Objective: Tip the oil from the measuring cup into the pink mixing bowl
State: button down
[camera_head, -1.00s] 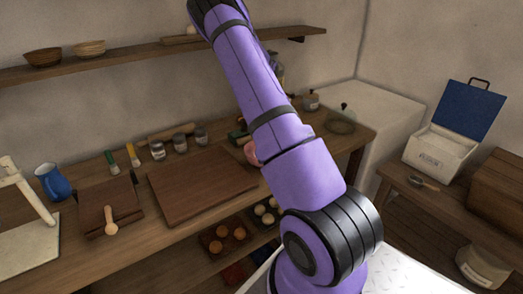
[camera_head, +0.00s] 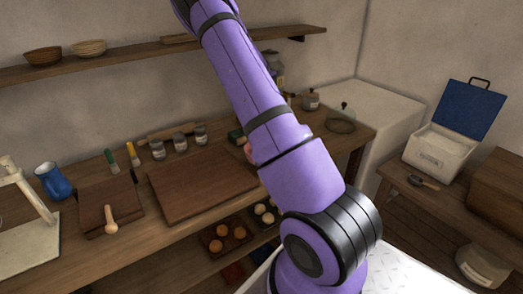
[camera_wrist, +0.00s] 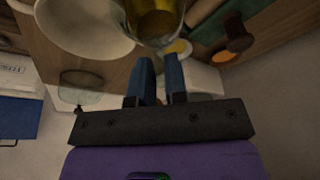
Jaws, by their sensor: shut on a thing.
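In the wrist view my gripper (camera_wrist: 159,66) has its two blue fingers closed on the near side of the clear measuring cup (camera_wrist: 166,39). Yellow oil (camera_wrist: 155,16) shows inside the cup, whose top is cut off by the picture edge. A pale, wide bowl (camera_wrist: 80,24), probably the pink mixing bowl, lies just left of the cup, partly out of frame. In the head view a small pink patch (camera_head: 249,152), perhaps the bowl, peeks out beside my arm. My arm hides the gripper and the cup there.
In the head view the wooden counter holds a large board (camera_head: 198,184), several jars, a blue jug (camera_head: 53,182) and a glass dome (camera_head: 341,118). A shelf (camera_head: 155,55) runs above. A white box with a blue lid (camera_head: 467,109) stands at right.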

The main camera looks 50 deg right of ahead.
jog(key=shift+s+a+f+h, duration=0.1)
jog(key=shift+a+f+h, duration=0.05)
jog(key=shift+a+h, duration=0.15)
jog(key=shift+s+a+r+t+h, duration=0.25)
jog(key=shift+a+r+t+h, duration=0.1)
jog(key=shift+t+h, duration=0.25)
jog(key=shift+s+a+h+p, duration=0.1)
jog(key=shift+s+h+p, duration=0.15)
jog(key=shift+h+p, duration=0.05)
jog(key=shift+s+a, duration=0.1)
jog(key=shift+a, duration=0.15)
